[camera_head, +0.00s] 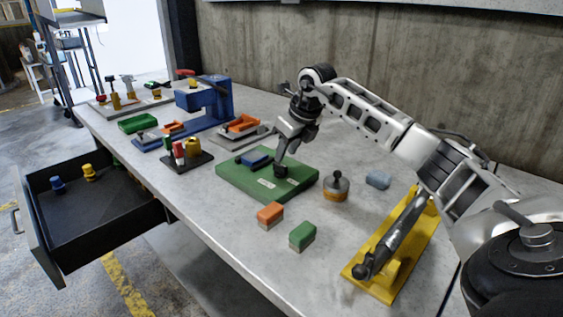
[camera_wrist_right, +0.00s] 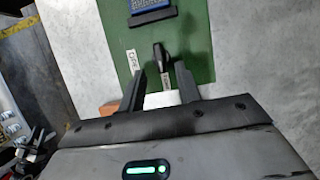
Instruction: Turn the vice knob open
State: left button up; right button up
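The vice knob is a small black lever (camera_wrist_right: 158,52) on a green board (camera_wrist_right: 208,40), with white labels beside it. One label (camera_wrist_right: 131,59) seems to read OPEN; the label just below the knob is partly hidden. A blue vice block with a dark jaw (camera_wrist_right: 150,8) sits on the same board. My right gripper (camera_wrist_right: 160,68) is open, its two dark fingers on either side of the knob's near end, with gaps showing. In the head view my right gripper (camera_head: 280,158) reaches down over the board (camera_head: 236,181), largely covering the knob. My left gripper is not in view.
An orange block (camera_head: 270,214), a green block (camera_head: 302,235) and a round weight with a knob (camera_head: 336,188) lie near the board. A yellow stand (camera_head: 418,236) is at right. A blue press (camera_head: 205,100) stands behind; an open drawer (camera_head: 100,215) juts out left.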

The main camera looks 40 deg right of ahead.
aim_at(281, 164)
jog(key=x, duration=0.5)
grip_shut()
